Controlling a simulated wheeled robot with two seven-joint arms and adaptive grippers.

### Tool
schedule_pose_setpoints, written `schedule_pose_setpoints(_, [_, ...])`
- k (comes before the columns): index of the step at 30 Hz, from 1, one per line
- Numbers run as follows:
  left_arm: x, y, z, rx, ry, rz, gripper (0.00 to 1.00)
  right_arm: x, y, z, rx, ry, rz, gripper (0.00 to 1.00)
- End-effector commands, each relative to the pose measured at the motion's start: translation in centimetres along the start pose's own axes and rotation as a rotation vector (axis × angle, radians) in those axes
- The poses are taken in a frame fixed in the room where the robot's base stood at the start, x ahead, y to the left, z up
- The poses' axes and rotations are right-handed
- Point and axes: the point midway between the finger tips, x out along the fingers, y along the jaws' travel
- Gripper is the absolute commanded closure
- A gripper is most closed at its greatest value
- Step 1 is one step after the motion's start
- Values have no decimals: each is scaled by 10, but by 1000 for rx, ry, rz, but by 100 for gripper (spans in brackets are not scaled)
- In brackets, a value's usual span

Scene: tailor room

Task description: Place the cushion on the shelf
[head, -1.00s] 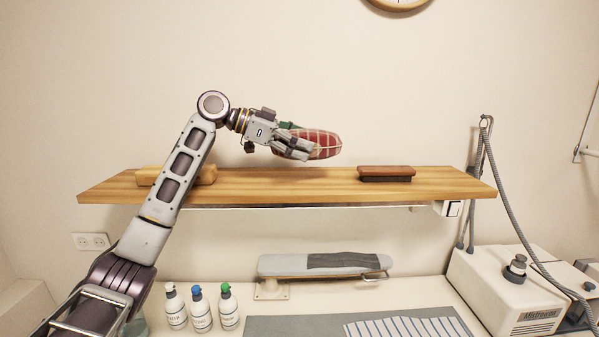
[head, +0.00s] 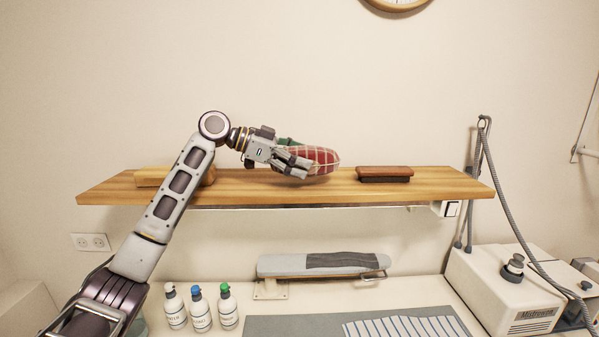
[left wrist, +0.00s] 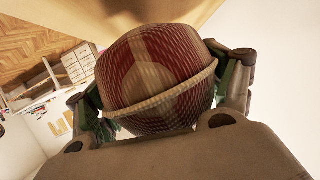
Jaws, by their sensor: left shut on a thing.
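The red checked cushion (head: 318,159) is in my left gripper (head: 298,166), just at the top of the wooden shelf (head: 240,187). Its underside looks at or very near the shelf top; I cannot tell whether it touches. In the left wrist view the cushion (left wrist: 155,85) is round, dark red and tan with a pale band across it. My left gripper's fingers (left wrist: 160,95) are shut on it from both sides. The wooden shelf shows behind it in the left wrist view (left wrist: 205,8). My right gripper is not in view.
A brown brush (head: 385,173) lies on the shelf right of the cushion. A wooden block (head: 150,178) sits at the left, partly behind my arm. Shelf between cushion and brush is clear. Below are several bottles (head: 200,310), a sleeve board (head: 320,263) and a white machine (head: 500,285).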

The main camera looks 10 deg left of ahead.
Motion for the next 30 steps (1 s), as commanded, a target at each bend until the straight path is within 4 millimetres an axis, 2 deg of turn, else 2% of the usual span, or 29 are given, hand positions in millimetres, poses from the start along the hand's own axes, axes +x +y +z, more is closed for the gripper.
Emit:
schedule_pose_setpoints(12, [11,5,28,1,3,-1,59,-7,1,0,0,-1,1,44])
schedule_pose_setpoints(27, [13,6,32,2,3,-1,59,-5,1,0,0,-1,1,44])
schedule_pose_setpoints(28, [14,6,33,0,1,0,16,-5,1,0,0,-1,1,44])
schedule_pose_setpoints(30, [14,6,33,0,1,0,7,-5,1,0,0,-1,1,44])
